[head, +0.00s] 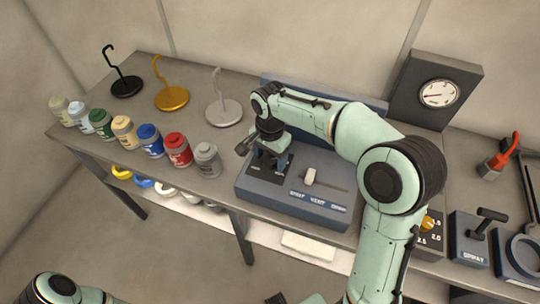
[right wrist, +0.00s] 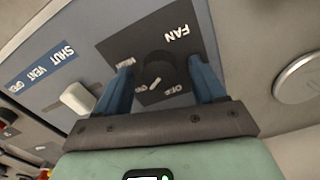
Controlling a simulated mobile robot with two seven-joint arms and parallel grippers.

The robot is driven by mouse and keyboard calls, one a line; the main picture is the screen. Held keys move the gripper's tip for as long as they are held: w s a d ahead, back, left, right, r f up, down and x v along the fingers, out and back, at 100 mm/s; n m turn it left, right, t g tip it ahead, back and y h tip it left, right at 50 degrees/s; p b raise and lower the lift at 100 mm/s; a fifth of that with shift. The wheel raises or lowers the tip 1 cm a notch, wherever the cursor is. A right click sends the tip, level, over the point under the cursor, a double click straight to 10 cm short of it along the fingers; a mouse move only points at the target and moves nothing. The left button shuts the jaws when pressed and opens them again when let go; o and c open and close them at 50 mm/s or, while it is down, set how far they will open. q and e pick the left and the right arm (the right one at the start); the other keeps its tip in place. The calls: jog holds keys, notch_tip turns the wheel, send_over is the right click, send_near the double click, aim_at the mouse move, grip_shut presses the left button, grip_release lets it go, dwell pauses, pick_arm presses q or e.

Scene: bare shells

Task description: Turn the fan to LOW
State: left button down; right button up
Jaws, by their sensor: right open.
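The fan knob (right wrist: 157,72) is a dark round dial on a dark plate (right wrist: 185,47) lettered FAN, in the right wrist view. A pale mark shows on the knob's near side, by the small OFF and LOW lettering; I cannot tell exactly which it points at. My right gripper (right wrist: 162,88) is open, its two blue fingers on either side of the knob; I cannot tell whether they touch it. In the head view my right gripper (head: 269,163) is over the left end of the blue-grey control box (head: 290,207) and hides the knob. My left gripper is out of view.
A pale vent slider (head: 309,176) stands beside the fan plate. Several paint jars (head: 177,150) and three hook stands, one grey (head: 223,112), are to the left. A gauge (head: 439,93), a yellow knob (head: 427,224) and a lever box (head: 470,240) are to the right.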

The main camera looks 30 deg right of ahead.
aim_at(270, 159)
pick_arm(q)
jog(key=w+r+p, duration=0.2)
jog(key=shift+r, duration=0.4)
pick_arm(e)
notch_tip(270, 159, up, 13)
jog(key=shift+r, duration=0.2)
